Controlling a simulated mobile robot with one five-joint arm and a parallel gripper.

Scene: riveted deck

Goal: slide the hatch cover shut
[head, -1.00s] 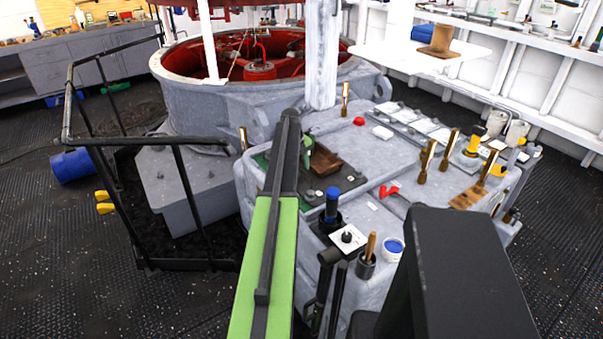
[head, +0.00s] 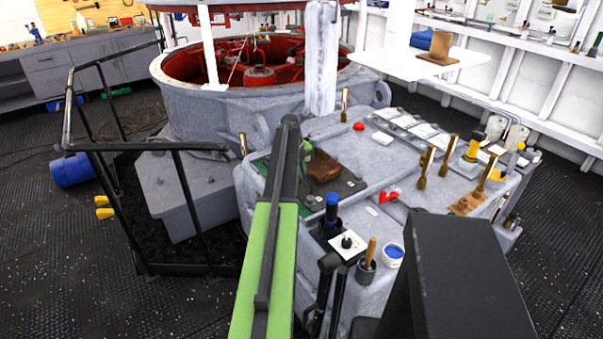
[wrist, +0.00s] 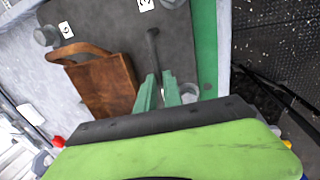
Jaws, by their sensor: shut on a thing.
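My gripper (wrist: 158,92) has green fingers, shut on the lower end of a dark handle (wrist: 152,45) over a dark grey plate (wrist: 105,22). In the head view the green gripper (head: 307,150) is partly hidden behind my arm. Next to it on the left in the wrist view lies a brown panel (wrist: 102,86) with a curved strip at its top; the panel also shows in the head view (head: 323,168). I cannot tell for sure which of these parts is the hatch cover. The handle's gripped end is partly hidden by the fingers.
Bolts and numbered labels sit on the plate, with a green strip (wrist: 204,45) along its right. On the grey console (head: 345,138) stand a blue-topped post (head: 331,203), a blue-filled cup (head: 393,252) and several brass levers. A black railing (head: 120,147) stands left.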

